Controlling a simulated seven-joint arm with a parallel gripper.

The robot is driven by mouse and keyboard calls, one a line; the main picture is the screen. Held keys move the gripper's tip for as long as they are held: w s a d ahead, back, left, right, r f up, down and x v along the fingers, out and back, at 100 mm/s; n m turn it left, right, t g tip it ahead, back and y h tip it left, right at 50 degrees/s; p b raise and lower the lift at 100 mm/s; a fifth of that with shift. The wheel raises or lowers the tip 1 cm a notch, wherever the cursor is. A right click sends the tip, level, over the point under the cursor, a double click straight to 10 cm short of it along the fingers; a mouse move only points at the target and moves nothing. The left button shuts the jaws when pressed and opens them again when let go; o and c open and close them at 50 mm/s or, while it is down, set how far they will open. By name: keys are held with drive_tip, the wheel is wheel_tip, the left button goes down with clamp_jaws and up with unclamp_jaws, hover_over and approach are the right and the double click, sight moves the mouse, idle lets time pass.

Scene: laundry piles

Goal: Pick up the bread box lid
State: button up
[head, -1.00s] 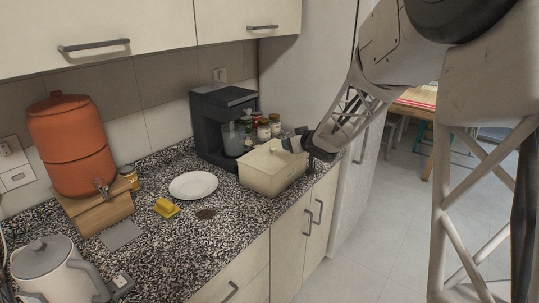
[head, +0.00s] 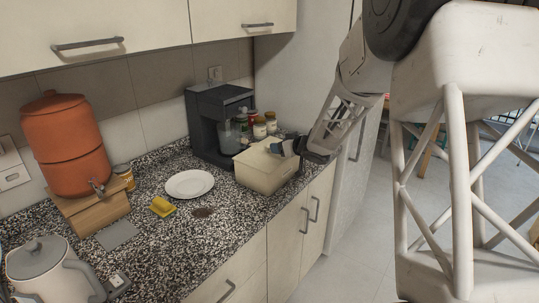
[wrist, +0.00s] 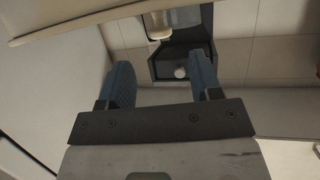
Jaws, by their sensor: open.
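The cream bread box (head: 262,180) stands near the counter's front edge, toward the far right end. Its pale lid (head: 256,157) lies on top of it. My gripper (head: 287,148) is at the right side of the lid, close to its top edge; I cannot tell whether it touches. In the wrist view my gripper (wrist: 161,72) shows two blue fingers spread apart with nothing between them. A beige edge at the top left of that view may be the lid.
The dark coffee machine (head: 213,125) and several jars (head: 262,128) stand behind the box. A white plate (head: 190,184), a yellow sponge (head: 162,206), an orange water dispenser (head: 67,143) and a kettle (head: 50,272) are to the left. Wall cabinets (head: 150,20) hang above.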

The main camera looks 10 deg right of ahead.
drive_tip(key=shift+x, duration=0.9)
drive_tip(key=shift+x, duration=2.6)
drive_tip(key=shift+s+f, duration=0.1)
clamp_jaws()
